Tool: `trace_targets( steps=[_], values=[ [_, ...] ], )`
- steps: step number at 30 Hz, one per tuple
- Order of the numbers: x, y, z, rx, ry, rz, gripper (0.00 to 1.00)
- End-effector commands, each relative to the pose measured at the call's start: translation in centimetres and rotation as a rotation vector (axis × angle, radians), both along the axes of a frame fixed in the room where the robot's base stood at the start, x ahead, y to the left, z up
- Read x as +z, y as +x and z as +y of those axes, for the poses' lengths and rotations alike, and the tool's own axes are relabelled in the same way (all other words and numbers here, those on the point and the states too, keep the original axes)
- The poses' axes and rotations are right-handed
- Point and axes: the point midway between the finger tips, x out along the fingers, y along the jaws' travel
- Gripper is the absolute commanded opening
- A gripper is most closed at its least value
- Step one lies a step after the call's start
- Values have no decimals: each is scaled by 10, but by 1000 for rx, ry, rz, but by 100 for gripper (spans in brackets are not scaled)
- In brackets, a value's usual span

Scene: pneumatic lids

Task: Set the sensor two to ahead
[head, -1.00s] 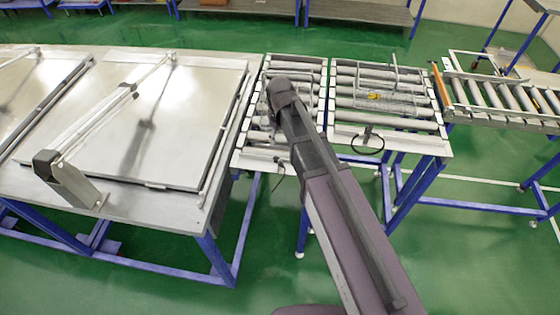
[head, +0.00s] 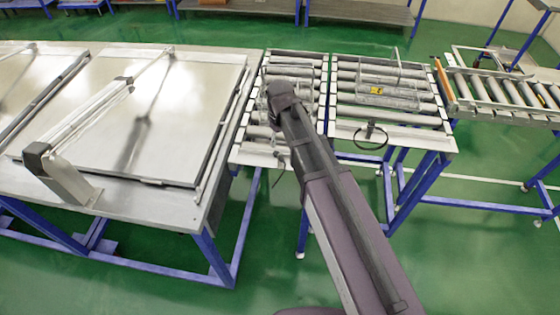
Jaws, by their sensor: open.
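A small dark device with a black cable loop (head: 371,132) sits at the front edge of the right-hand roller section. Another small dark fitting with a hanging cable (head: 279,155) is at the front edge of the narrower roller section to its left. I see no label, so I cannot tell which is sensor two, nor which way either points. My arm rises from the bottom and bends over the narrow section. My gripper is not visible; it is hidden behind the arm or too unclear to make out.
A metal table with flat lids (head: 185,110) and a raised bar fills the left. The right-hand roller section (head: 385,105) bears a wire frame and a yellow label. Another roller conveyor (head: 500,92) stands at the right. Green floor is open in front.

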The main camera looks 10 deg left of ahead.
Motion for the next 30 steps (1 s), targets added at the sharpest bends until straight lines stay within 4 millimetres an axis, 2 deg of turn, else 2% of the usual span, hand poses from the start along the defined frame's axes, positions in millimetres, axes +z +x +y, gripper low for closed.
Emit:
trace_targets(
  steps=[1, 30],
  values=[
    [-8, 0, 0, 0, 0, 0, 65],
    [-82, 0, 0, 0, 0, 0, 65]
  ],
)
